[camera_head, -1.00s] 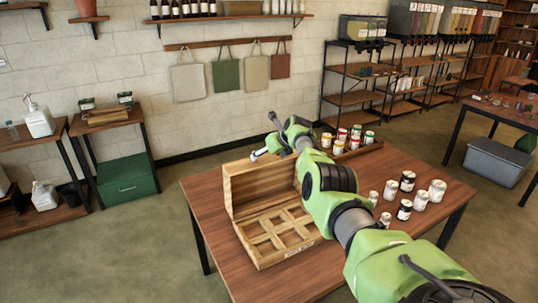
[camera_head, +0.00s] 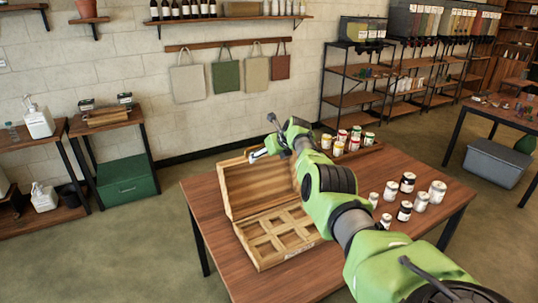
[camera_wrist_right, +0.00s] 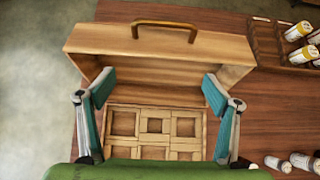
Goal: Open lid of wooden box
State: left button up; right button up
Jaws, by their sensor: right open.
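The wooden box (camera_head: 262,262) stands on the brown table with its compartmented inside showing. Its lid (camera_head: 245,188) is swung up and leans slightly back from upright. The right wrist view shows the lid (camera_wrist_right: 160,45) with a brass handle (camera_wrist_right: 165,25) on its edge, and the divided base (camera_wrist_right: 155,135) below. My right gripper (camera_head: 256,154) is at the lid's top edge in the head view. In the right wrist view its fingers (camera_wrist_right: 158,90) are spread wide with nothing between them. Contact with the lid cannot be told. My left gripper is not in view.
The table (camera_head: 305,285) also bears several white and dark jars (camera_head: 406,182) at right and a wooden tray (camera_head: 372,150) of jars behind. My right arm reaches over the table's middle. The table's front left is clear.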

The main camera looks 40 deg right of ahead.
jog(key=shift+s+d+r, duration=0.1)
jog(key=shift+s+r, duration=0.05)
jog(key=v, duration=1.1)
jog(key=shift+s+r, duration=0.2)
jog(key=shift+r, duration=0.05)
